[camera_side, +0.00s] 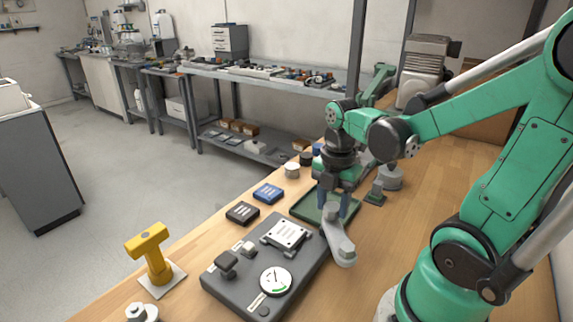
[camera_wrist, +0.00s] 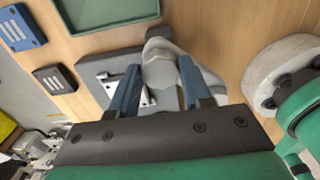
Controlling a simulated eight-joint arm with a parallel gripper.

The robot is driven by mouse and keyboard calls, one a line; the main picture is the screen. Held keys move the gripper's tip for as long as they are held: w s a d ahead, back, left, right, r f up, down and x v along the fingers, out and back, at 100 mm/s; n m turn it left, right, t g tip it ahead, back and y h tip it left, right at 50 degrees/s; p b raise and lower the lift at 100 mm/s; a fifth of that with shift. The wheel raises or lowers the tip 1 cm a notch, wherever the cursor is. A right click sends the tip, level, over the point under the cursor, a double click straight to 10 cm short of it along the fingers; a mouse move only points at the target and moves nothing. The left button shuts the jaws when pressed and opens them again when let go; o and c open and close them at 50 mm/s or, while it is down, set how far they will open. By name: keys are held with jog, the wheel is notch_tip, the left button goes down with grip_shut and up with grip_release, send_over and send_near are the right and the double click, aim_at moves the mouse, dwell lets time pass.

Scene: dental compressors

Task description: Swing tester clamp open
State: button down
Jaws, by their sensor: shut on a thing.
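The tester (camera_side: 262,243) is a dark grey box on the wooden bench, with a round dial gauge (camera_side: 276,281) and a light plate (camera_side: 287,234) on top. Its clamp (camera_side: 341,247) is a light grey arm at the tester's right end, lying beside the plate rather than across it. My gripper (camera_side: 334,204) points down with its blue fingers around the clamp's far part. In the wrist view, the clamp (camera_wrist: 158,72) sits between the two fingers of my gripper (camera_wrist: 159,68). The fingers hide part of the clamp and tester.
A green tray (camera_side: 308,207) lies just behind the tester, with a blue block (camera_side: 268,193) and a black block (camera_side: 242,212) to its left. A yellow T-shaped tool (camera_side: 152,258) stands at the front left. Bare bench lies right of the clamp.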

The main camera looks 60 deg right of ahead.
dwell(0.3)
jog(key=shift+c, duration=1.9)
grip_release()
jog(key=shift+r, duration=2.8)
